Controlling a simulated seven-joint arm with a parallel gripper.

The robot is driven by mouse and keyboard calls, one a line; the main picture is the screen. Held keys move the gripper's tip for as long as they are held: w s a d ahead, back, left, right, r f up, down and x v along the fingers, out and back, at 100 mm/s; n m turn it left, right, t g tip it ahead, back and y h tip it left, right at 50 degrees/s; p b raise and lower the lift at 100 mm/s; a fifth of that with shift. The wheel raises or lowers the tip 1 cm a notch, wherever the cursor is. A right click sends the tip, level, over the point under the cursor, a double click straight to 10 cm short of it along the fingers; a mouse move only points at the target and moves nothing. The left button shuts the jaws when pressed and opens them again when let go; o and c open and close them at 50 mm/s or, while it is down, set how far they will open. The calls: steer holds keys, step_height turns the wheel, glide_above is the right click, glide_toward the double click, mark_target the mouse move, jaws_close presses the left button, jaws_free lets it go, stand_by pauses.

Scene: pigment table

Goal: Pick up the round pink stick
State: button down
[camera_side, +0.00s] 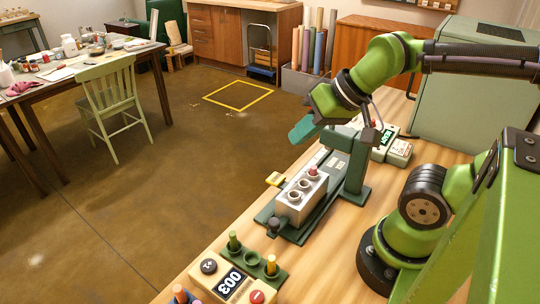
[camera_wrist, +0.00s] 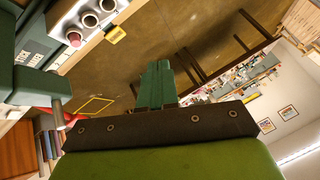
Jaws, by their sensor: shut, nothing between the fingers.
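The round pink stick (camera_side: 313,171) stands in the far hole of a pale grey block (camera_side: 296,203); only its upper end shows. In the wrist view its pink round top (camera_wrist: 75,39) is at the upper left, in a row with open holes of the block. In the wrist view the fingers (camera_wrist: 157,72) are together and empty, pointing away from the block toward the room.
The block sits on a green fixture with an upright post (camera_side: 356,165) close to my gripper. A yellow tab (camera_side: 275,179) sticks out at its left. A peg rack (camera_side: 252,262) and a counter reading 003 (camera_side: 230,282) are in front. A green-grey cabinet (camera_side: 450,90) stands behind.

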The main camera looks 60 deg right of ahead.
steer(key=c, duration=1)
jaws_free()
steer(key=m+g+h, duration=0.2)
steer(key=m+g, duration=0.3)
steer(key=g, duration=0.2)
glide_above(314, 167)
steer(key=f, duration=1)
steer(key=shift+s+d, duration=0.25)
steer(key=shift+d, duration=0.05)
steer(key=shift+w+a+f, duration=0.15)
steer(key=shift+f, duration=1.2)
steer(key=shift+w+a+f, duration=0.1)
steer(key=shift+a+f, duration=0.05)
steer(key=shift+f, duration=1.15)
